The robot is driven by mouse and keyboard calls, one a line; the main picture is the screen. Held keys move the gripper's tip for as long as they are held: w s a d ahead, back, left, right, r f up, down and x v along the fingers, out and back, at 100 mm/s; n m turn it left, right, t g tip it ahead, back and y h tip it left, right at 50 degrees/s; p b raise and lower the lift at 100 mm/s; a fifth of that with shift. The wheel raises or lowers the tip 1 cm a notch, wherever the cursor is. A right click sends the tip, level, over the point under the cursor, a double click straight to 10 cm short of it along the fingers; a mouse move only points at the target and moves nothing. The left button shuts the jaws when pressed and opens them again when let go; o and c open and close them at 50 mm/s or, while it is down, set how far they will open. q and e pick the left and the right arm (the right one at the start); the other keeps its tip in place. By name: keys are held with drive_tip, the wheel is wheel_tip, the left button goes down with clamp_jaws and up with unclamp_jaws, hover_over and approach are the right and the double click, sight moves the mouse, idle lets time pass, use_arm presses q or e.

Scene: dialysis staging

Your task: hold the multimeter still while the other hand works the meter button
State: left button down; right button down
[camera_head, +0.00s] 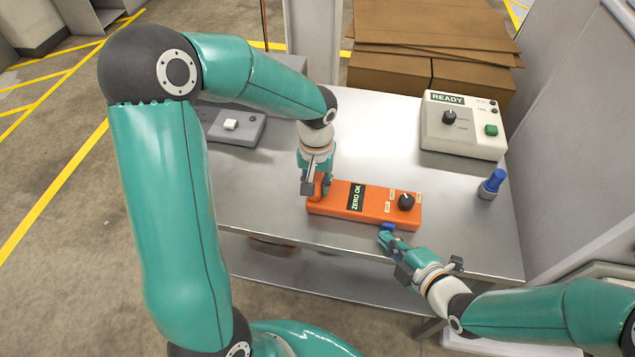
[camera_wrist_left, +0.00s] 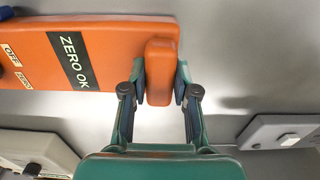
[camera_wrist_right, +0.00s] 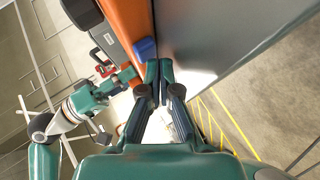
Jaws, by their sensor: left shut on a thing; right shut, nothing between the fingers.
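The orange multimeter (camera_head: 337,203) lies on the metal table; its display reads "ZERO OK" and a black knob (camera_head: 406,202) sits toward its right end. My left gripper (camera_head: 318,188) is shut on the raised orange grip at the multimeter's left end; this grip (camera_wrist_left: 162,60) shows between the fingers in the left wrist view. The blue meter button (camera_head: 389,226) is on the multimeter's near side, also seen in the right wrist view (camera_wrist_right: 145,48). My right gripper (camera_head: 386,238) is shut and empty, its fingertips right beside the button; I cannot tell whether they touch.
A cream box (camera_head: 465,140) marked "READY", with a knob and green button, stands at the back right. A blue-topped cylinder (camera_head: 492,184) stands near the right edge. A grey box with a white button (camera_head: 231,125) is behind my left arm. Bare table (camera_head: 460,235) lies right of the multimeter.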

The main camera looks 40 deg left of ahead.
use_arm(q)
drive_tip(key=shift+s+f, duration=0.1)
drive_tip(key=shift+f, duration=0.1)
use_arm(e)
drive_tip(key=shift+s+d, duration=0.15)
drive_tip(key=shift+s, duration=0.05)
drive_tip(key=shift+s+d, duration=0.5)
drive_tip(key=shift+s, duration=0.35)
drive_tip(key=shift+s+d, duration=0.55)
drive_tip(key=shift+s, duration=0.3)
drive_tip(key=shift+s+d, duration=0.5)
drive_tip(key=shift+s, duration=0.35)
use_arm(q)
drive_tip(key=c, duration=1)
unclamp_jaws()
drive_tip(key=o, duration=0.4)
drive_tip(key=shift+r, duration=0.1)
use_arm(e)
drive_tip(key=shift+w, duration=0.1)
use_arm(q)
drive_tip(key=shift+r, duration=0.15)
drive_tip(key=shift+r+p, duration=2.85)
drive_tip(key=shift+r, duration=1.1)
use_arm(e)
wheel_tip(320, 180, up, 6)
drive_tip(key=shift+f, duration=0.25)
